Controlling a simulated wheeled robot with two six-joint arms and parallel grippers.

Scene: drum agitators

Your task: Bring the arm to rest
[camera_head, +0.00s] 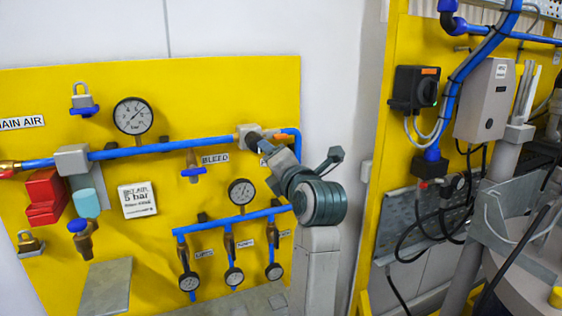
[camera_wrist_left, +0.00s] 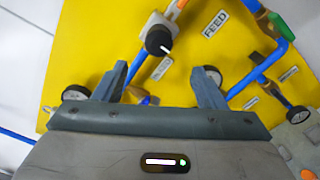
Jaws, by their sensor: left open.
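My left arm rises at the middle of the head view, with its round teal joint (camera_head: 318,203) in front of the yellow panel's right edge. My left gripper (camera_head: 272,155) points toward the panel near the right end of the upper blue pipe. In the left wrist view the gripper (camera_wrist_left: 163,80) is open, its two fingers apart with nothing between them. A black round knob with a white pointer (camera_wrist_left: 158,41) is beyond the fingertips, apparently apart from them. The gripper partly hides the FEED label in the head view; the label (camera_wrist_left: 215,24) is readable in the wrist view.
The yellow panel (camera_head: 255,85) carries blue pipes, a large gauge (camera_head: 133,115), smaller gauges, a BLEED valve (camera_head: 192,172) and a red block (camera_head: 45,197). At right are a black switch box (camera_head: 414,89), a grey box (camera_head: 485,100) and hanging cables. White wall is clear above.

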